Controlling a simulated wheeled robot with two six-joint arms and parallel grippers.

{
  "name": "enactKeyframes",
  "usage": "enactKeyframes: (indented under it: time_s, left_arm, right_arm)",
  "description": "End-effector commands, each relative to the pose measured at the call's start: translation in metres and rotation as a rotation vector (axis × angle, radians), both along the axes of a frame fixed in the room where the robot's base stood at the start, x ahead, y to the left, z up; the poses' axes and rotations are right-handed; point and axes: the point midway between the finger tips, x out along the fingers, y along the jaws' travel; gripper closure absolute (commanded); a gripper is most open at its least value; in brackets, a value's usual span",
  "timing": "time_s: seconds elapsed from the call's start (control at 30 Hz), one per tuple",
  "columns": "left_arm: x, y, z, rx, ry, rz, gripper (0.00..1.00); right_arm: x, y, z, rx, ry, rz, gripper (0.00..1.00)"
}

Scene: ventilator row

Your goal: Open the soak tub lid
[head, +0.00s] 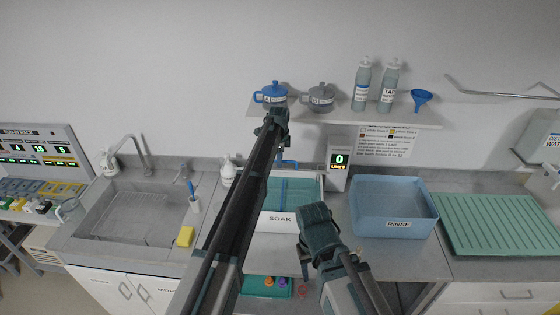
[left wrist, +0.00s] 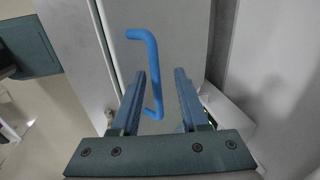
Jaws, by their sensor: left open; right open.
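The soak tub (head: 280,219) is a white tub with a SOAK label on its front, standing on the counter in the head view. Teal and blue surfaces show at its top. A blue handle (head: 287,163) shows at its back edge, partly hidden by my left arm. My left gripper (head: 275,117) is open. In the left wrist view the blue handle (left wrist: 150,70) stands on a pale panel, its lower end between the open fingers (left wrist: 160,100); I cannot tell whether they touch. My right gripper (head: 316,220) is open and empty in front of the tub's right side.
A shelf (head: 340,115) with blue and grey pots, two bottles and a funnel (head: 421,97) hangs behind. A display box (head: 338,165) and the blue rinse tub (head: 393,208) stand right of the soak tub. A sink (head: 140,210) and yellow sponge (head: 186,236) are left.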

Motion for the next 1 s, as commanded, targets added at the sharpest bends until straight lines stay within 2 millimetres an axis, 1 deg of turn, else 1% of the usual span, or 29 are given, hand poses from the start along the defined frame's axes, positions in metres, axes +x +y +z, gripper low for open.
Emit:
enactKeyframes:
  time_s: [0.13,0.23,0.4,0.63,0.83,1.0]
  left_arm:
    - [-0.006,0.000,-0.006,0.000,0.001,0.000,0.55]
    - [-0.016,0.000,-0.016,0.000,0.001,0.000,0.55]
    - [-0.038,0.000,-0.042,0.000,0.001,0.000,0.55]
    - [-0.063,0.000,-0.077,0.000,0.002,0.000,0.55]
    - [-0.077,0.000,-0.106,0.000,0.002,-0.001,0.55]
    - [-0.084,0.000,-0.123,0.000,0.002,0.000,0.55]
  right_arm:
    - [0.000,0.000,-0.006,0.000,0.000,0.000,0.50]
    - [0.000,0.000,-0.016,0.000,0.000,0.000,0.50]
    - [0.000,0.000,-0.042,0.000,0.000,0.000,0.50]
    - [0.000,0.000,-0.077,0.000,0.000,0.000,0.50]
    - [0.000,0.000,-0.106,0.000,0.000,0.000,0.50]
    - [0.000,0.000,-0.123,0.000,0.000,0.000,0.50]
